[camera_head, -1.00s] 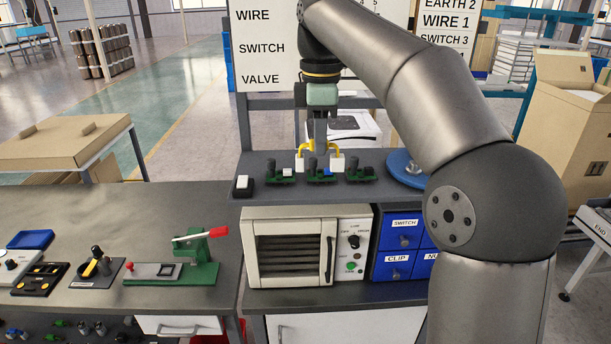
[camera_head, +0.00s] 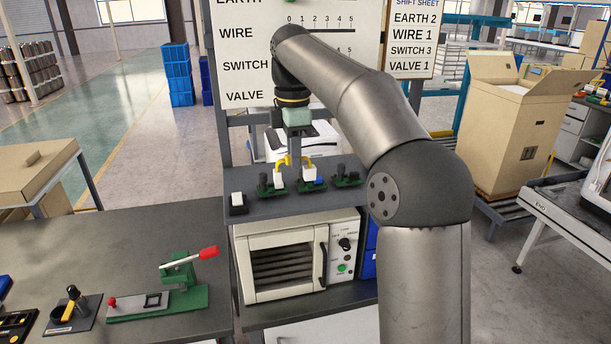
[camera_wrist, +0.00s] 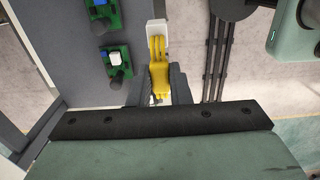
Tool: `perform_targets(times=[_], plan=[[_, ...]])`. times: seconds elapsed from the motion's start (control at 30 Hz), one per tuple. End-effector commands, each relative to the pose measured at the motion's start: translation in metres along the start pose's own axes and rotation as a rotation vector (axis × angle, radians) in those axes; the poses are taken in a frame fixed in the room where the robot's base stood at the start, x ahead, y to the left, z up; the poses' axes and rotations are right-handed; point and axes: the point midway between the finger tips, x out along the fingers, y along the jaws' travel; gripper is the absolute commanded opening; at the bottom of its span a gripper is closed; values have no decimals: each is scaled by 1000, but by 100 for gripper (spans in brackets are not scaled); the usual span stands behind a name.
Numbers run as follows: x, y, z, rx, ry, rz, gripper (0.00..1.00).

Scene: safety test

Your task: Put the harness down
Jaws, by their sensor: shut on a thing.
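The harness is a yellow looped cable (camera_head: 289,160) with white connector blocks (camera_head: 279,177). My gripper (camera_head: 296,152) is shut on the yellow part, with the white ends hanging below, in front of or over the grey shelf top (camera_head: 250,206). In the wrist view the yellow cable (camera_wrist: 160,75) sits between my dark fingers (camera_wrist: 160,92). One white connector (camera_wrist: 157,28) shows beyond it, near the shelf edge. Whether the connectors touch anything is unclear.
Several green boards (camera_head: 345,181) stand along the shelf top, also in the wrist view (camera_wrist: 116,60). A white-topped block (camera_head: 237,203) stands at its left end. An oven (camera_head: 282,262) is below. The workbench (camera_head: 130,240) at left carries a green lever press (camera_head: 180,285).

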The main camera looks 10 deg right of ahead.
Motion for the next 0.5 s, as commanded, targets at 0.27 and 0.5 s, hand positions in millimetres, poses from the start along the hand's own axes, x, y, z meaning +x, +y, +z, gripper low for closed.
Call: perform_targets(times=[0.27,0.5], plan=[[38,16,26,0,-1,-2,0],[61,21,35,-2,0,-6,0]])
